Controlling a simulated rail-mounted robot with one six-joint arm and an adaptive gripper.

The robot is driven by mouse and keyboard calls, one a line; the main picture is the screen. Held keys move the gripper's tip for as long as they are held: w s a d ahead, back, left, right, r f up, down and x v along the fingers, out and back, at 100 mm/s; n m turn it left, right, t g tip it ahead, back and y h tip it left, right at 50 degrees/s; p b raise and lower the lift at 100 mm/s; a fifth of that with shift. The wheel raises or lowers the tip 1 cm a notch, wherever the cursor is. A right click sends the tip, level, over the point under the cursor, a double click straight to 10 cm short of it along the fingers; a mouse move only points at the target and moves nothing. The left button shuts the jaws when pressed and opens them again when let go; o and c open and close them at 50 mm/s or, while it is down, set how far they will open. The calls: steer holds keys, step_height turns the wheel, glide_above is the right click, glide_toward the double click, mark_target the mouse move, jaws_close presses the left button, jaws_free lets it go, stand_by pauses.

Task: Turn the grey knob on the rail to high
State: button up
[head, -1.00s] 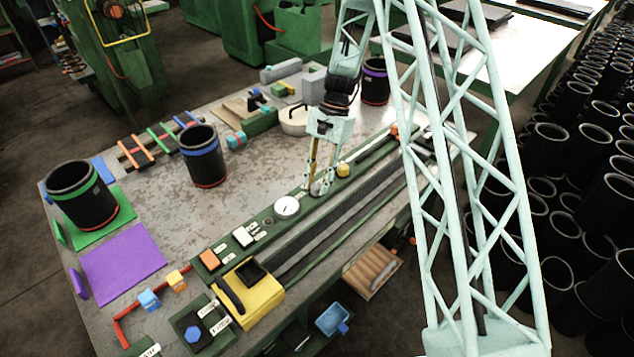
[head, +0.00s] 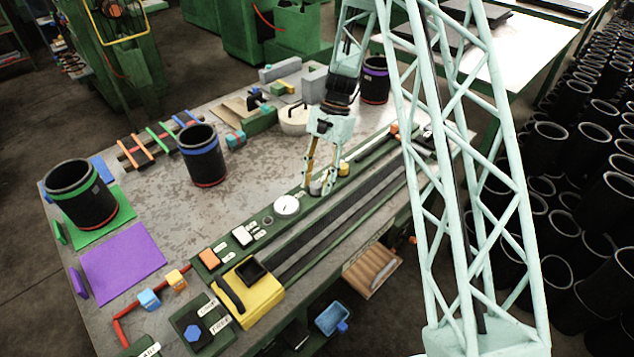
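The green rail panel (head: 207,264) runs along the front of the table, with controls on it. The grey knob (head: 317,187) is on this panel, between the white dial and a yellow knob, and is largely hidden by my fingers. My gripper (head: 318,184) points down at the knob, with a finger on either side of it. I cannot tell whether the fingers touch it. The knob's pointer and setting marks are too small to read.
A round white dial (head: 286,204) sits just left of my gripper, and a yellow knob (head: 344,167) is close on its right. An orange button (head: 209,257) and a white switch (head: 242,236) are further left. Dark sleeves (head: 203,158) stand behind on the table.

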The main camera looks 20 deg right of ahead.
steer(key=shift+r, duration=0.15)
steer(key=v, duration=1.1)
steer(key=shift+r, duration=0.35)
steer(key=shift+r, duration=0.1)
